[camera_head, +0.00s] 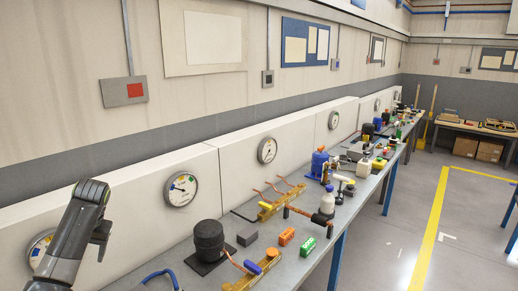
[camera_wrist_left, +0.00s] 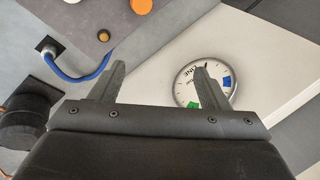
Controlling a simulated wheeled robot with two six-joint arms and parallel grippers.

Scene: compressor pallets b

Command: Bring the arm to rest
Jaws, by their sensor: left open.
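My left arm comes in at the lower left of the head view. It bends over at the top, with the left gripper (camera_head: 102,242) hanging down in front of the white wall panels. In the left wrist view the left gripper (camera_wrist_left: 159,72) has its two dark fingers well apart, with nothing between them. One finger overlaps a round gauge (camera_wrist_left: 204,86) in the picture; I cannot tell the distance between them. My right gripper is in neither view.
A blue hose (camera_wrist_left: 80,78) shows in the wrist view. Open floor (camera_head: 385,240) lies to the right.

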